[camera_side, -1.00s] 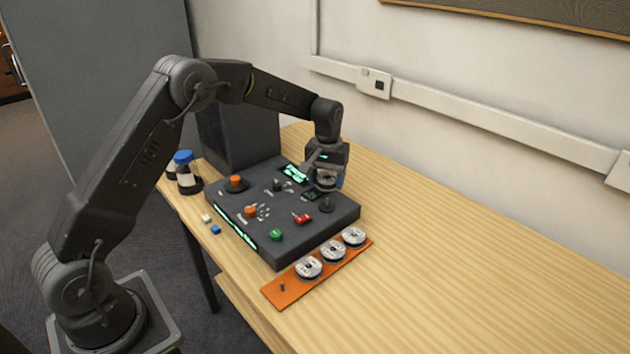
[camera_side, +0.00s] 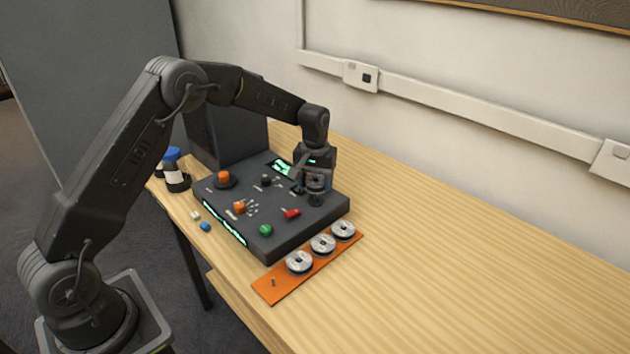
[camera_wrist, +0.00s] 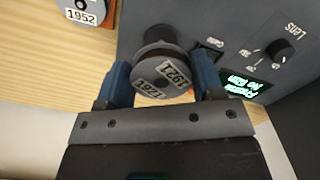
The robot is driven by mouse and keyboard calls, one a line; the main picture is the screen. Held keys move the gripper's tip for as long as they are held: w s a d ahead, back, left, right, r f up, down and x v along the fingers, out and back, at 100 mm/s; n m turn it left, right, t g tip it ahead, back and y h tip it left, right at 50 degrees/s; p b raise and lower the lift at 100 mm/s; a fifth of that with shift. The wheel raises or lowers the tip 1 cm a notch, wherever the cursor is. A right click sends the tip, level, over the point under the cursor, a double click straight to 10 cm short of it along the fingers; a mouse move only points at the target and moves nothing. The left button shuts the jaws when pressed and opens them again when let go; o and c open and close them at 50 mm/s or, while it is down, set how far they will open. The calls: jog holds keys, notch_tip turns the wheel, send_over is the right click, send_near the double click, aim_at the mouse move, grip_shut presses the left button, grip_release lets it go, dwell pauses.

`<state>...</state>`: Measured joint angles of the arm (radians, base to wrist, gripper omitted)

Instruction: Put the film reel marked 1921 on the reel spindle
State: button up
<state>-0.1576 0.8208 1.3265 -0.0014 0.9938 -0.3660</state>
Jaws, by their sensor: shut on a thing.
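My gripper (camera_side: 316,177) is over the right back part of the dark console (camera_side: 265,185). In the wrist view, the blue fingers of my gripper (camera_wrist: 162,82) are shut on the film reel marked 1921 (camera_wrist: 172,74), one on each side. The reel is a grey disc with white labels; it also shows between the fingers in the side view (camera_side: 316,184). The dark reel spindle (camera_wrist: 160,36) shows just beyond the reel in the wrist view, and below it in the side view (camera_side: 314,199). I cannot tell whether reel and spindle touch.
An orange board (camera_side: 262,290) in front of the console holds three other reels and a bare peg (camera_side: 273,282). A reel marked 1952 (camera_wrist: 87,14) shows in the wrist view. Knobs and a red switch (camera_side: 291,213) stand on the console. The table's right side is clear.

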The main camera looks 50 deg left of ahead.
aim_at(315, 203)
jog(key=shift+f, duration=0.15)
jog(key=shift+f, duration=0.75)
jog(key=shift+f, duration=0.2)
jog(key=shift+f, duration=0.6)
jog(key=shift+f, duration=0.15)
jog(key=shift+f, duration=0.2)
dwell(0.4)
jog(key=o, duration=1)
